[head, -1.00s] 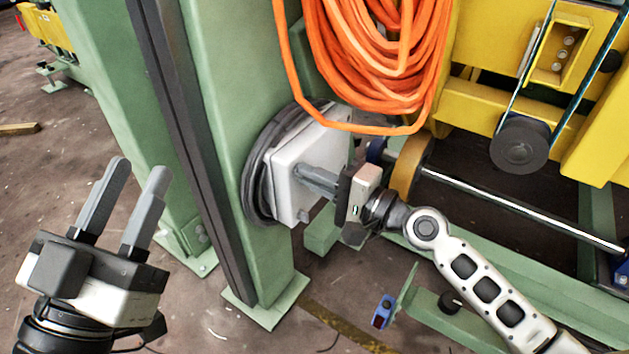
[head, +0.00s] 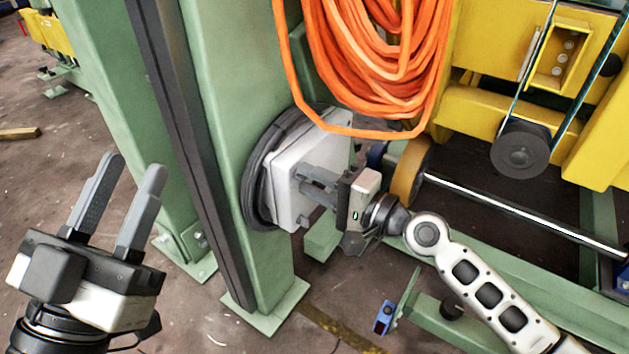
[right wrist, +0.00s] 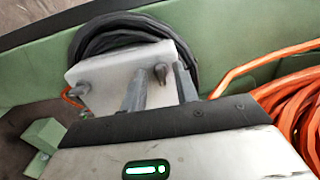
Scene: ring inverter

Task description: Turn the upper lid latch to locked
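A pale grey box (head: 290,170) is mounted on the green post, with a lid facing right. In the right wrist view the box (right wrist: 105,75) carries two small grey latches. One latch (right wrist: 161,73) sits between my right fingertips as seen there; the other latch (right wrist: 80,91) is to their left. My right gripper (head: 303,178) is at the lid, open, its two fingers apart; contact with the latch cannot be told. The lower latch (head: 303,220) shows in the head view; the upper one is hidden by the fingers. My left gripper (head: 134,168) is open and empty, away from the box.
An orange cable coil (head: 375,60) hangs just above the box and my right gripper. A black cable coil (head: 256,185) lies behind the box. Yellow machinery (head: 480,115) and a metal shaft (head: 530,217) stand to the right. The floor beside my left gripper is clear.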

